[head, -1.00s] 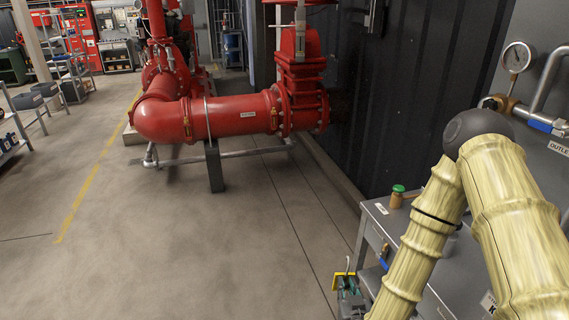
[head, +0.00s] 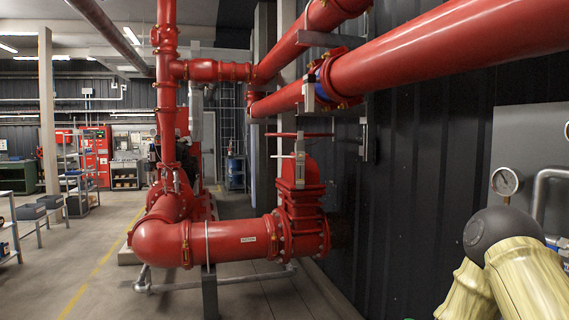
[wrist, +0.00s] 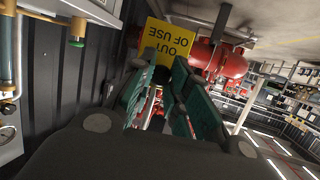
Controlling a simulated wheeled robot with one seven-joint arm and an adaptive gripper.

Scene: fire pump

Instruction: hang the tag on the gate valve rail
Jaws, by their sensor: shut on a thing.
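The part of the tag between the pads is hidden. In the head view the red gate valve (head: 302,205) stands at the right end of a thick red pipe, with a red handwheel (head: 301,135) on top. I cannot tell for sure which part is its rail. My gripper and the tag are outside the head view.
Red overhead pipes (head: 430,58) run along the dark ribbed wall (head: 425,190). A pressure gauge (head: 506,181) on a grey panel is at the right, near my arm. Shelves (head: 75,165) stand far left. The floor (head: 105,285) at the lower left is open.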

